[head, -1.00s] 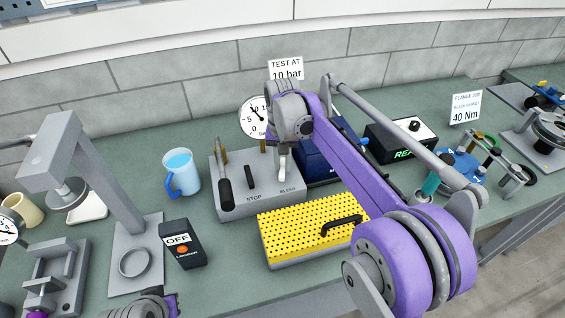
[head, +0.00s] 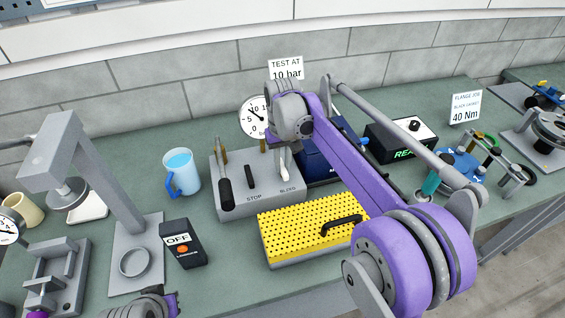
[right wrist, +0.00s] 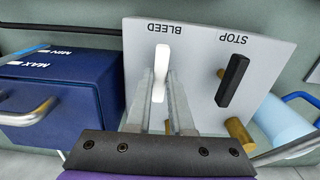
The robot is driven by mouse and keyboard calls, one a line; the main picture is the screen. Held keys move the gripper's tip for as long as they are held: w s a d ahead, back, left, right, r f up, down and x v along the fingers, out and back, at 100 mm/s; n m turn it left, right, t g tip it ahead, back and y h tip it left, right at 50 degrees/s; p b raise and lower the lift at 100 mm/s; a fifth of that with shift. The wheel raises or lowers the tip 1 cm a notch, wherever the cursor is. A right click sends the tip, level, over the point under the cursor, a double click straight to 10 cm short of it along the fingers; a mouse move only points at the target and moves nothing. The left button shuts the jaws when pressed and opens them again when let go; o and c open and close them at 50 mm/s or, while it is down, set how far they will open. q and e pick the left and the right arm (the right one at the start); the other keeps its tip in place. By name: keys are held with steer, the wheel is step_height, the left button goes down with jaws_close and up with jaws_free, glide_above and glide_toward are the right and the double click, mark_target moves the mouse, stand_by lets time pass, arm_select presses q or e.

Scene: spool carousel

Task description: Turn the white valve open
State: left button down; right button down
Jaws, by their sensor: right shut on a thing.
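The white valve (right wrist: 162,56) is a slim white lever on the sloped grey panel, beside the word BLEED. My right gripper (right wrist: 161,82) is shut on it, with one finger on each side of the lever. In the head view the white lever (head: 285,174) shows just below my right gripper (head: 283,158), and my wrist hides the area above it. The grey test unit (head: 235,205) carries the panel. Of my left arm, only a wrist part shows at the bottom edge of the head view, and no left fingers are seen.
A black STOP lever (right wrist: 232,80) stands beside the white valve. A black-handled pump lever (head: 225,188) and a round gauge (head: 253,118) are on the same unit. A blue box (head: 322,170) stands close on the right. A yellow perforated block (head: 290,232) lies in front.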

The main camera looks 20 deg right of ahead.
mark_target(282, 166)
steer(key=c, duration=0.8)
jaws_free()
steer(key=shift+r, duration=0.1)
arm_select(q)
steer(key=shift+w+r+p, duration=0.3)
steer(key=shift+r+p, duration=0.15)
steer(key=shift+r, duration=0.2)
arm_select(e)
step_height(282, 166, up, 11)
steer(key=shift+f, duration=0.2)
